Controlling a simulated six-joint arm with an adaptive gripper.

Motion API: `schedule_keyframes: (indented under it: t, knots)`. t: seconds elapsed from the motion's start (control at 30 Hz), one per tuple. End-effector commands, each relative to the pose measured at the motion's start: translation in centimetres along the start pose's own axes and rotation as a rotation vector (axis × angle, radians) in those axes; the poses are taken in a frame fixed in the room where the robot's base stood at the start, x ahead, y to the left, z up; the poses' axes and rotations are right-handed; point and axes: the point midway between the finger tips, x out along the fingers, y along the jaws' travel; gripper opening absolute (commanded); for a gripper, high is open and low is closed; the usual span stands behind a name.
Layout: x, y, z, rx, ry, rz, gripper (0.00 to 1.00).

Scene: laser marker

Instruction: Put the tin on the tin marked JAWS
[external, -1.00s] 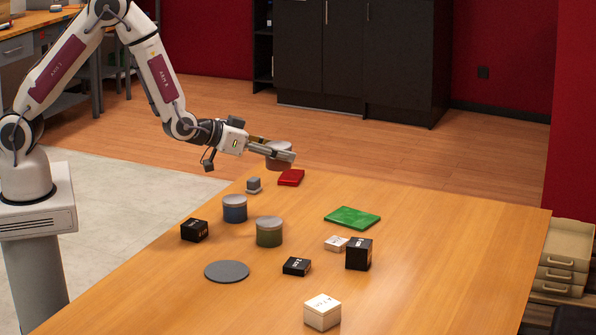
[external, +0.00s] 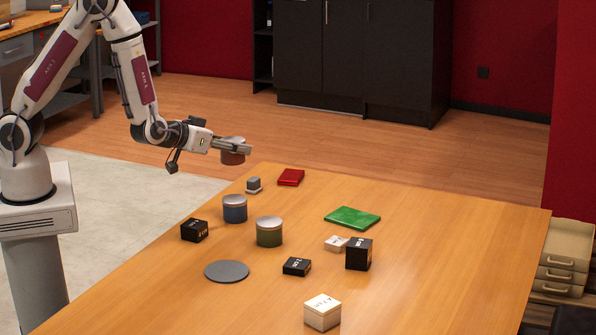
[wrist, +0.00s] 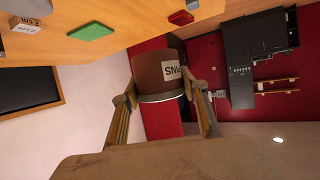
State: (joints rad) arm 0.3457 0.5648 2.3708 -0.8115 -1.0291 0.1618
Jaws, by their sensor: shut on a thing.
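My gripper (external: 240,147) is shut on a reddish-brown tin (external: 232,158) with a grey lid, held in the air beyond the table's far left edge. In the wrist view the held tin (wrist: 161,74) sits between the two fingers (wrist: 160,88) and bears a white label, partly cut off, that starts "SNI". No JAWS mark can be read on either from here.
A grey disc (external: 227,271) lies near the front left. Black boxes (external: 194,230), (external: 297,266), (external: 358,256), white boxes (external: 322,315), (external: 336,244), a green pad (external: 352,217), a red block (external: 291,177) and a small grey item (external: 254,185) are around the tins. The table's right side is clear.

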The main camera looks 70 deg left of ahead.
Motion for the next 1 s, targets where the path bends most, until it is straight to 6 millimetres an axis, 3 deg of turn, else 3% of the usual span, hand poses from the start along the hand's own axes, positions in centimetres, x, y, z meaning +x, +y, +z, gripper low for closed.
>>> schedule_keyframes:
  t: [0.27,0.7,1.0]
  knots:
    - [0.2,0.1,0.5,0.0,0.001,0.001,0.17]
    - [1.8,0.1,4.2,0.002,0.0,0.001,0.17]
    - [2.3,0.1,5.3,0.0,0.002,0.001,0.17]
